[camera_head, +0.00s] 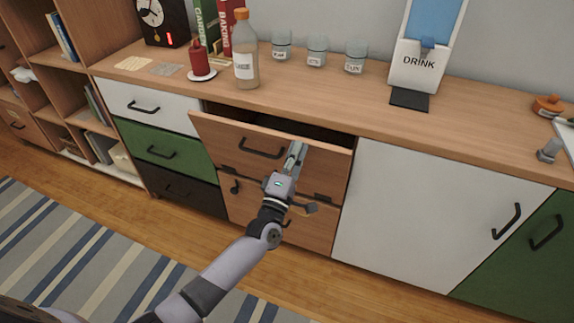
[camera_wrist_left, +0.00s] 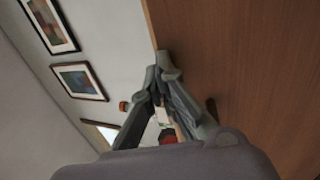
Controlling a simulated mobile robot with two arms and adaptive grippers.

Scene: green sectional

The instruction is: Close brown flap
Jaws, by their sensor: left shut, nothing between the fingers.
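The brown flap (camera_head: 225,136) is a wooden front with a black bar handle, set in the middle of the sideboard. It is tilted out at the top, leaving a dark gap behind its upper edge. My left gripper (camera_head: 297,150) is shut and empty, with its fingertips at the right part of the flap near the top edge. I cannot tell whether they touch it. In the left wrist view, the closed fingers (camera_wrist_left: 160,78) are beside a brown wooden surface (camera_wrist_left: 235,65), probably the flap. My right gripper is not in view.
The sideboard top (camera_head: 300,100) holds a bottle (camera_head: 246,62), a red candle (camera_head: 200,62), several jars and a drink dispenser (camera_head: 420,60). White (camera_head: 420,215) and green doors are on the right. A striped rug (camera_head: 70,250) lies on the floor.

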